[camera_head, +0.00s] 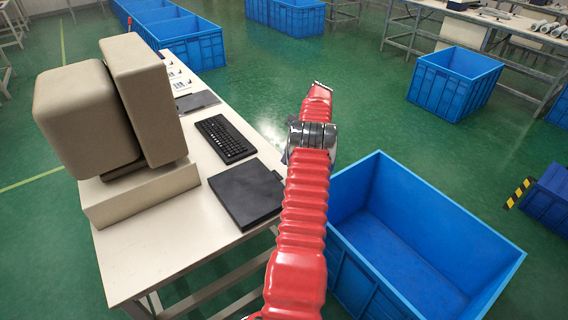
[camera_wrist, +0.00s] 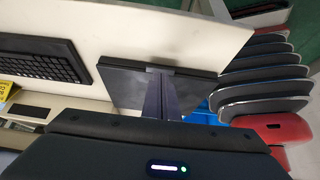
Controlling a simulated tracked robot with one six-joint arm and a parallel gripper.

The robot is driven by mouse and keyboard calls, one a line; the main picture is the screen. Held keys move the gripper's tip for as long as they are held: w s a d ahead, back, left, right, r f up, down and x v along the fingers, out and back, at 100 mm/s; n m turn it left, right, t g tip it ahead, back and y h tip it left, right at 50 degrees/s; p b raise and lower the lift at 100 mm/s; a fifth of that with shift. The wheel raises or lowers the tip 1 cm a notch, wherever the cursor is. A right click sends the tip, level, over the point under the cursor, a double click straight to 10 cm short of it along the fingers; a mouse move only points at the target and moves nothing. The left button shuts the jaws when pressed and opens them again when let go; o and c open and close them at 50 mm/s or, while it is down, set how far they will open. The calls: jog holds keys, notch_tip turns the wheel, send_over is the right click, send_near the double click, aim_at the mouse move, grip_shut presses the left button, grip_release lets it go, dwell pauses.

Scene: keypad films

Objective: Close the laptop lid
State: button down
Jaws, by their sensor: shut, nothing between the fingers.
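The laptop (camera_head: 245,192) is a dark, flat slab on the beige table, near its right edge. Its lid lies flat on its base and looks closed. In the wrist view, the laptop (camera_wrist: 118,84) is partly covered by my gripper (camera_wrist: 160,72). My gripper is shut and empty, with its fingertips over or against the laptop's edge; I cannot tell whether they touch. In the head view my red arm hides most of the gripper.
A black keyboard (camera_head: 225,138) lies behind the laptop on the table (camera_head: 150,250). A bulky beige monitor (camera_head: 85,115) stands at the left. A large blue bin (camera_head: 425,235) stands on the floor to the right of my arm.

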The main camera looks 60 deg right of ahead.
jog(key=shift+v, duration=1.6)
